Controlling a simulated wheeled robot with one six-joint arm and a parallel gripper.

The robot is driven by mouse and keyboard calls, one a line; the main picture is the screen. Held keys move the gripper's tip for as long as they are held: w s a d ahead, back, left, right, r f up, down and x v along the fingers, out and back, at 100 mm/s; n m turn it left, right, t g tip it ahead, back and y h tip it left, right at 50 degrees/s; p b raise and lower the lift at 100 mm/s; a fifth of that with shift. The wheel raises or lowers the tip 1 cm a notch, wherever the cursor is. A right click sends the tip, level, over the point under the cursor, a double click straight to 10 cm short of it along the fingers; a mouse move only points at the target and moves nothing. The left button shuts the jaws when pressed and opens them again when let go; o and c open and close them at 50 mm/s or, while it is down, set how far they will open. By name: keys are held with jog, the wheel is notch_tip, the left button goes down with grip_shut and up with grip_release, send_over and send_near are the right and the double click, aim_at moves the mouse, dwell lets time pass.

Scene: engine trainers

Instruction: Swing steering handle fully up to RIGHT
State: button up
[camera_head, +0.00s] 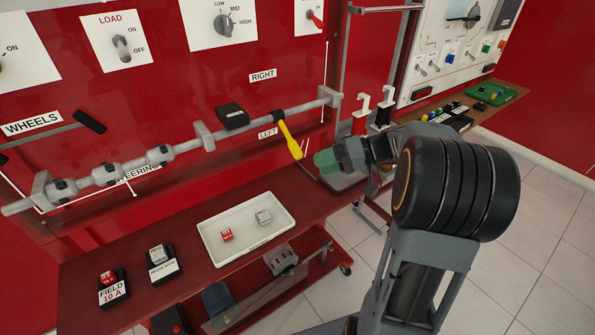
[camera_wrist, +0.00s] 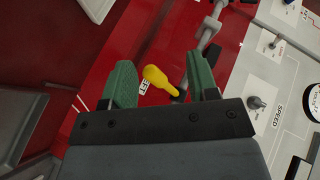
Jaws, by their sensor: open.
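The steering handle (camera_head: 290,139) is a yellow lever on a dark hub on the grey shaft (camera_head: 187,147). It hangs down and slightly to the right, beside the LEFT label (camera_head: 268,132). The RIGHT label (camera_head: 263,76) is above the shaft. My gripper (camera_head: 322,160) has green fingers and is just right of the handle's lower end in the head view. In the wrist view my gripper (camera_wrist: 160,62) is open, and the yellow handle (camera_wrist: 158,77) appears between its fingers. I cannot tell whether either finger touches it.
A black block (camera_head: 232,116) sits by the shaft, left of the handle. A white tray (camera_head: 285,208) with two small blocks lies on the red bench below. The panel before the RIGHT label looks clear.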

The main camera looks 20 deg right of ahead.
aim_at(297, 151)
jog(key=w+d+f+n+t+y+b, duration=0.1)
jog(key=w+d+f+t+y+b, duration=0.2)
jog(key=d, duration=0.4)
jog(key=shift+t, duration=0.4)
jog(key=x, duration=0.4)
jog(key=r+x, duration=0.1)
jog(key=x, duration=0.8)
jog(key=shift+w+r+p, duration=0.15)
jog(key=shift+r+p, duration=0.05)
jog(key=shift+p, duration=0.2)
grip_shut()
